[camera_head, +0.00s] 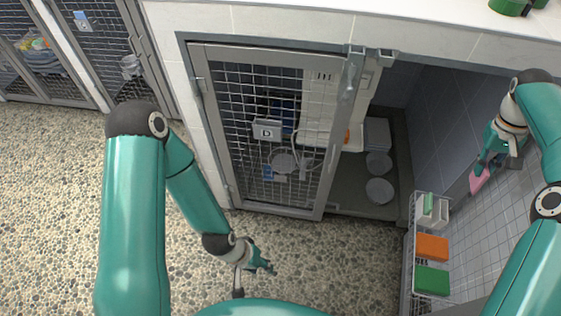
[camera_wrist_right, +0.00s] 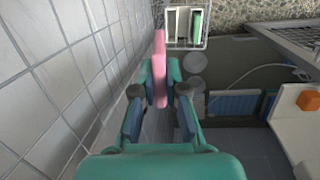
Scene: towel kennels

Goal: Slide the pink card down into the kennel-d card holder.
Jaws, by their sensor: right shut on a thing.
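My right gripper (camera_head: 484,168) is shut on the pink card (camera_head: 477,182), beside the grey tiled wall at the right. In the right wrist view the pink card (camera_wrist_right: 160,50) stands edge-on between the fingers (camera_wrist_right: 160,82) and sticks out past them. The kennel-d card holder (camera_head: 266,130), a small grey plate with the letter D, hangs on the mesh door, well left of the card. My left gripper (camera_head: 258,266) is low over the pebbled floor, apart from the door; its finger opening is too small to tell.
The mesh door (camera_head: 262,160) has a grey frame. Behind and beside it are stacked plates or bowls (camera_head: 379,190) and a white cabinet. A wire rack (camera_head: 416,240) with orange and green blocks hangs at the lower right. The floor in front is clear.

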